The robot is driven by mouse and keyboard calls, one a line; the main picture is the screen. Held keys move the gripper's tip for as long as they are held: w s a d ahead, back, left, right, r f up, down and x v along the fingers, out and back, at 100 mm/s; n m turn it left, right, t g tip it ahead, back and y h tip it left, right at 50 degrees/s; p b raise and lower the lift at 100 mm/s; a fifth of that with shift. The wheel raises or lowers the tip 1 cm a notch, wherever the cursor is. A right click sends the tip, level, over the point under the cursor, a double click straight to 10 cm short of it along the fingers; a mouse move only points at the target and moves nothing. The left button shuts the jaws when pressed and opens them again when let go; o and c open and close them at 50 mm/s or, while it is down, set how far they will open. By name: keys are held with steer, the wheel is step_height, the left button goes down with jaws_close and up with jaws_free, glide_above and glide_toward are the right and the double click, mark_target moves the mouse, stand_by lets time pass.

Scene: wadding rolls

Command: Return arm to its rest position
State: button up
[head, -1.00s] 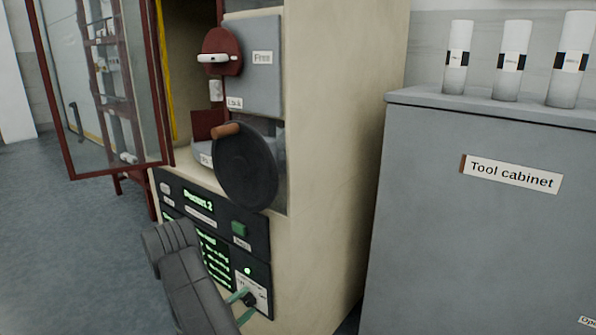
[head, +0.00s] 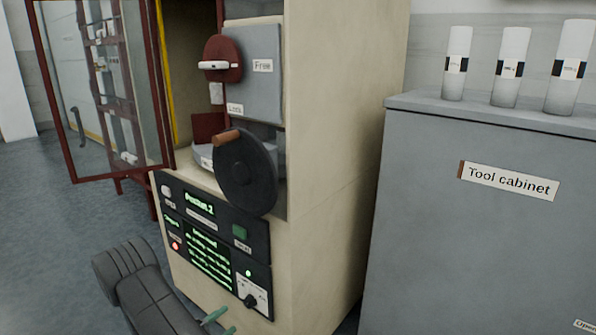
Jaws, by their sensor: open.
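My dark grey arm (head: 140,285) reaches in from the bottom edge, left of the middle. My gripper (head: 216,321) shows only as green fingertips at the bottom edge; it is open, with nothing seen between the tips. The fingertips are below and left of a black knob (head: 251,301) on a white plate, apart from it. The rest of the gripper is hidden or out of frame.
A beige machine (head: 335,200) has a control panel (head: 213,245) with green text, a black handwheel (head: 248,172) and an open red-framed glass door (head: 100,90). A grey tool cabinet (head: 470,240) with white rolls (head: 510,65) stands right. Floor at left is clear.

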mark_target(247, 304)
steer(key=p+v, duration=0.1)
steer(key=v, duration=0.4)
steer(key=b+x, duration=0.4)
steer(key=x, duration=1)
steer(key=shift+f, duration=0.1)
steer(key=shift+s+a+r+n+p, duration=0.15)
steer(key=shift+r+n+p, duration=0.3)
steer(key=shift+p, duration=0.5)
steer(key=n+p, duration=0.5)
steer(key=n, duration=0.1)
steer(key=shift+f, duration=0.15)
steer(key=n+p, duration=0.5)
steer(key=n, duration=0.2)
steer(key=shift+s+f, duration=0.1)
steer(key=shift+s+a+n, duration=0.1)
steer(key=shift+n, duration=0.15)
steer(key=shift+s+a+f, duration=0.1)
steer(key=shift+s+a, duration=0.2)
steer(key=shift+s, duration=0.1)
